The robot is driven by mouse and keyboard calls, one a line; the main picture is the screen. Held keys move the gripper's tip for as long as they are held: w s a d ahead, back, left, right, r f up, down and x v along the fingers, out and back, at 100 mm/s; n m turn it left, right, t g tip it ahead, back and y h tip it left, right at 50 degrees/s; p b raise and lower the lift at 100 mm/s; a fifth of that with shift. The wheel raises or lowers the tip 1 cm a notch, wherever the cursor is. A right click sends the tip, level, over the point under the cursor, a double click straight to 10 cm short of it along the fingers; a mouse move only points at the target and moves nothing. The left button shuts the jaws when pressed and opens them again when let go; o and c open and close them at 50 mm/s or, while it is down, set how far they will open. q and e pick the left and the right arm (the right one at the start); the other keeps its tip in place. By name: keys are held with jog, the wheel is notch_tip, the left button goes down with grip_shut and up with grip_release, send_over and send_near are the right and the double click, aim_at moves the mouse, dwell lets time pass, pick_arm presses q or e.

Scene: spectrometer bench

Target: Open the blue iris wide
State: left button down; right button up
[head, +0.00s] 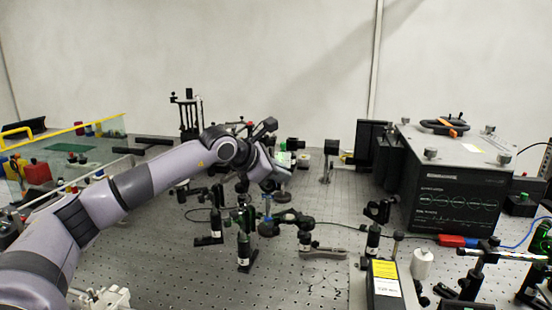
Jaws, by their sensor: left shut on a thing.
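My left arm reaches in from the left across the bench. Its gripper (269,187) is over the middle of the bench, pointing down among the small optics. A small blue part (267,206), which looks like the blue iris, shows just under the gripper's fingertips. The gripper is shut on it, though the fingers and the wrist hide most of the contact. The iris opening and its lever are too small and too covered to make out, so I cannot tell how wide it is. My right gripper is out of view.
Black post-mounted optics (244,248) stand close in front of the gripper. A large black instrument box (459,185) stands at the right. A yellow-labelled box (385,282) is at the front. Bare perforated bench (175,275) lies at the front left.

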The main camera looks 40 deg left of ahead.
pick_arm(q)
jog(key=shift+d+y, duration=0.15)
jog(key=shift+y, duration=0.15)
jog(key=shift+f, duration=0.1)
jog(key=shift+m, duration=0.3)
jog(key=c, duration=1.2)
grip_release()
jog(key=b+v, duration=0.1)
jog(key=v, duration=0.6)
jog(key=shift+b, duration=0.3)
